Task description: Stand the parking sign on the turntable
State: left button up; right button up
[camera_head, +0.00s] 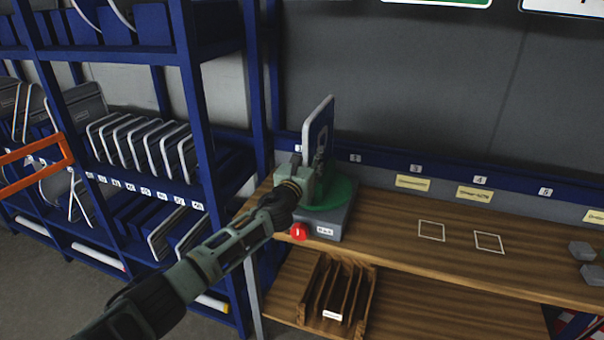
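The parking sign (319,133), a blue panel with a pale edge and a partly visible white marking, stands upright, seen at a steep angle, over the turntable. The turntable has a green disc (343,190) on a grey base with a red button (299,231), at the left end of the wooden bench. My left gripper (320,170) is at the sign's lower part, over the disc. Its fingers overlap the sign, and I cannot tell if they are closed on it. The sign's bottom edge is hidden, so contact with the disc is unclear. My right gripper is out of view.
A blue rack (196,110) with rows of signs stands left of the bench. The bench top (395,235) has two white outlined squares and is clear in the middle. Grey blocks (581,249) lie at the right. A wooden slotted holder (335,290) sits below.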

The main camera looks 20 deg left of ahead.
pick_arm(q)
jog(key=s, duration=0.8)
jog(key=shift+s+a, duration=0.25)
jog(key=shift+s, duration=0.15)
